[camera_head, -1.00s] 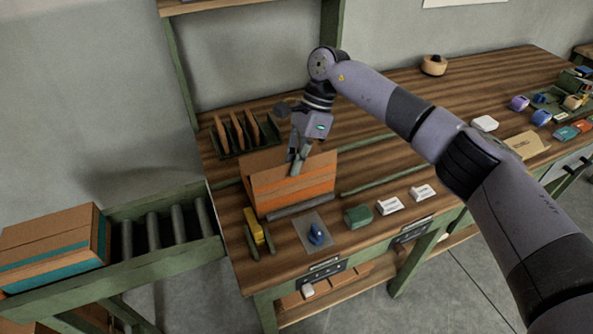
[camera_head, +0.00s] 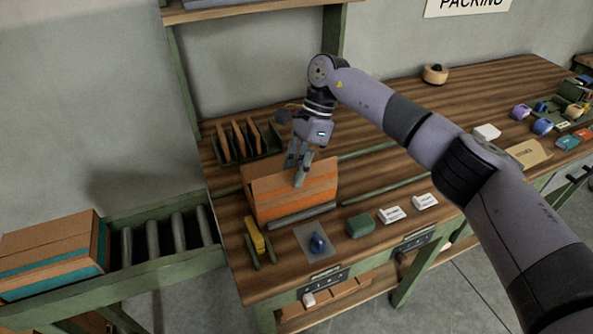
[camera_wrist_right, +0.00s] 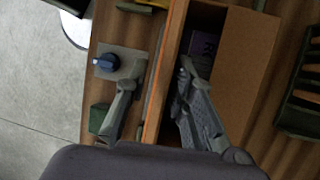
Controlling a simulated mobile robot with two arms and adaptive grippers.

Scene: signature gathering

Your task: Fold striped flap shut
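A brown cardboard box (camera_head: 275,207) with orange stripes stands on the workbench, left of centre in the head view. The striped flap (camera_head: 315,186) stands up along its near side. In the right wrist view the flap is seen nearly edge-on (camera_wrist_right: 162,85). The box is open there, with a purple item (camera_wrist_right: 205,45) inside. My right gripper (camera_head: 295,174) is open; in the wrist view its fingers (camera_wrist_right: 153,85) straddle the striped flap, one outside and one over the opening. Contact with the flap cannot be told. My left gripper is out of view.
A plain brown flap (camera_wrist_right: 246,75) lies opposite. A dark bar (camera_head: 302,216) lies before the box. A blue-knobbed stamp (camera_head: 317,244), green block (camera_head: 360,225) and yellow item (camera_head: 255,236) are near the front. A divider rack (camera_head: 262,152) stands behind; rollers (camera_head: 178,230) are left.

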